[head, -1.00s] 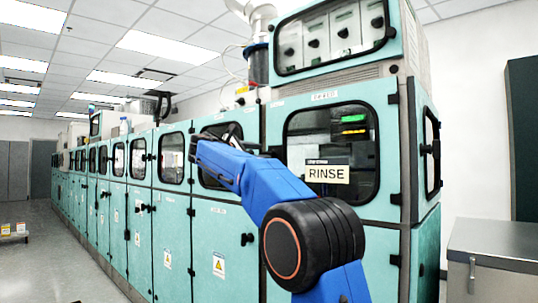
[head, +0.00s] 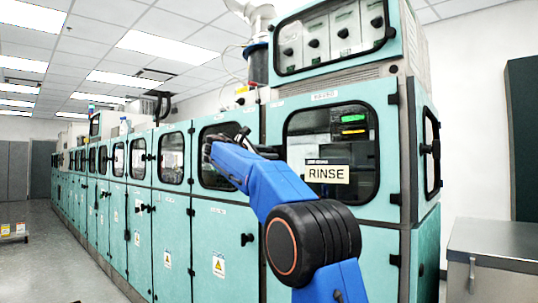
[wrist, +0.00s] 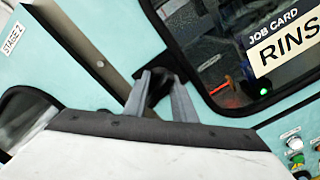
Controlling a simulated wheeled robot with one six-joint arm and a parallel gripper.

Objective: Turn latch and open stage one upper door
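The upper door (head: 372,190) with the RINSE job card (head: 327,171) is teal with a dark window and looks shut. It also shows at the right of the wrist view (wrist: 215,118). My gripper (head: 243,134) is at this door's left side, partly hidden behind my blue arm in the head view. In the wrist view, its two grey fingers (wrist: 160,98) stand apart on either side of a black latch (wrist: 158,84) by the door's left edge. The latch appears between the fingertips; whether they press on it is unclear.
A STAGE 2 label (wrist: 12,38) marks the neighbouring panel, left of a dark seam. Buttons (wrist: 295,143) sit low at the right of the wrist view. A grey cabinet (head: 490,245) stands at the right. Open floor (head: 40,260) lies at the left.

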